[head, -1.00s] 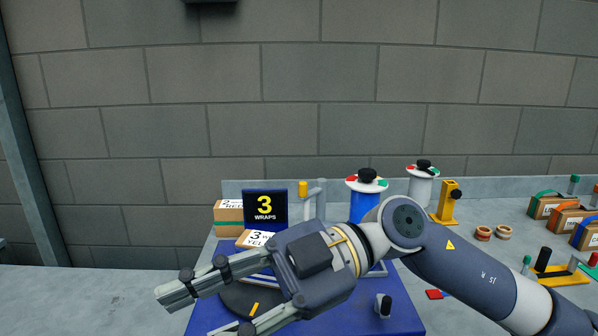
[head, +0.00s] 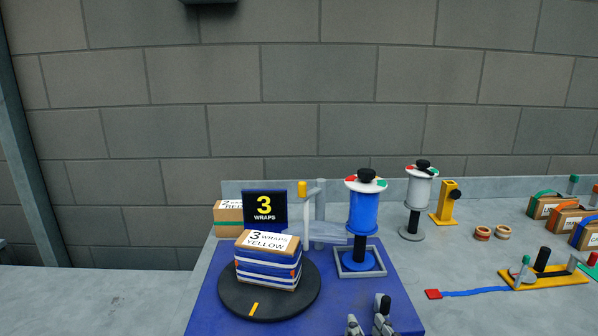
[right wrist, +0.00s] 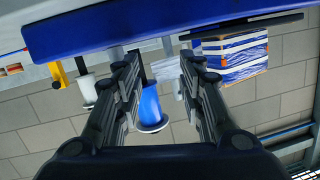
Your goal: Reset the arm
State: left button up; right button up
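My right gripper (head: 368,314) shows only its fingertips at the bottom edge of the head view, over the front of the blue mat (head: 212,318). In the right wrist view its two fingers (right wrist: 158,68) are spread apart with nothing held between them. A box labelled "3 wraps yellow" (head: 267,262), banded with blue and white, sits on the black turntable (head: 298,305), left of the gripper and apart from it. The box also shows in the right wrist view (right wrist: 235,55). My left gripper is in neither view.
A blue film roll (head: 362,212) stands in a grey square frame behind the gripper. A white roll (head: 418,190), a yellow stand (head: 447,203) and a yellow tool base with a blue strip (head: 478,292) are to the right. Open table lies at the left.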

jog(key=s+d+f+n+g+h, duration=0.1)
jog(key=s+d+f+g, duration=0.25)
jog(key=s+f, duration=0.5)
jog(key=s+d+f+g+h, duration=0.1)
jog(key=s+d+f+g, duration=0.1)
jog(key=s+f+g, duration=0.45)
jog(key=s+d+f+n+g+h, duration=0.1)
jog(key=s+d+f+g, duration=0.1)
jog(key=s+f, duration=0.75)
notch_tip(320, 180, down, 27)
jog(key=s+g+b, duration=0.1)
jog(key=s+b, duration=0.1)
jog(key=b, duration=0.2)
jog(key=s+d+f+g+b, duration=0.1)
jog(key=s+d+f+b, duration=0.2)
jog(key=s+f, duration=1.4)
jog(key=shift+s+f+b, duration=0.2)
jog(key=shift+f+b, duration=0.1)
jog(key=shift+f, duration=1.25)
jog(key=shift+d, duration=0.1)
jog(key=shift+c, duration=0.2)
